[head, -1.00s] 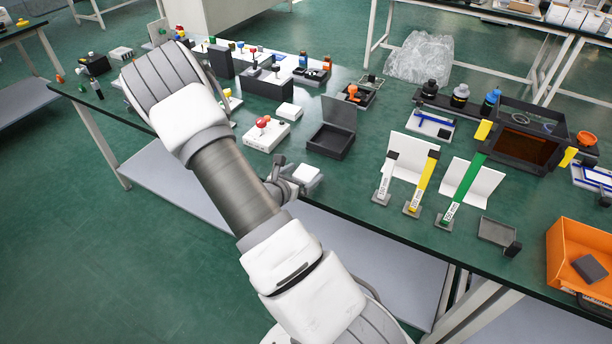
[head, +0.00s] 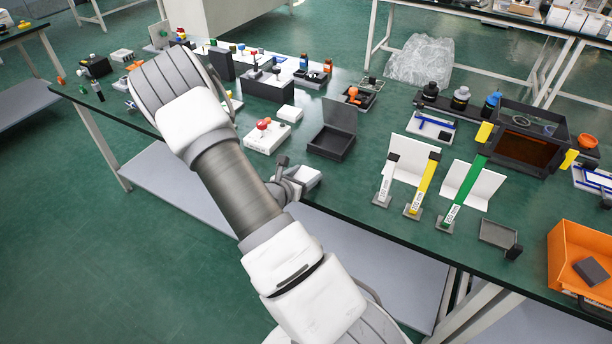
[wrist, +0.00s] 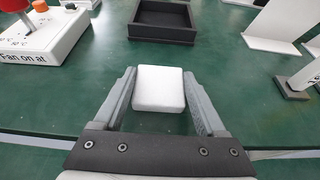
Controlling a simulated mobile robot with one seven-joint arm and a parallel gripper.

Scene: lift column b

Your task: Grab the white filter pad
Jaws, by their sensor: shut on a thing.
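The white filter pad (wrist: 160,88) is a small white block with rounded edges, and it sits between the two grey fingers of my gripper (wrist: 159,76) in the wrist view. The fingers are shut on its left and right sides. In the head view the pad (head: 307,177) is at the table's front edge, with my gripper (head: 291,180) at its left, partly covering it. Whether the pad touches the table top is hard to tell.
An open black box (head: 331,141) with its lid up stands behind the pad. A white box with a red knob (head: 266,136) is behind to the left, with a small white block (head: 290,113) beyond. White folded boards and coloured strips stand to the right. Bare green table (head: 350,185) lies between.

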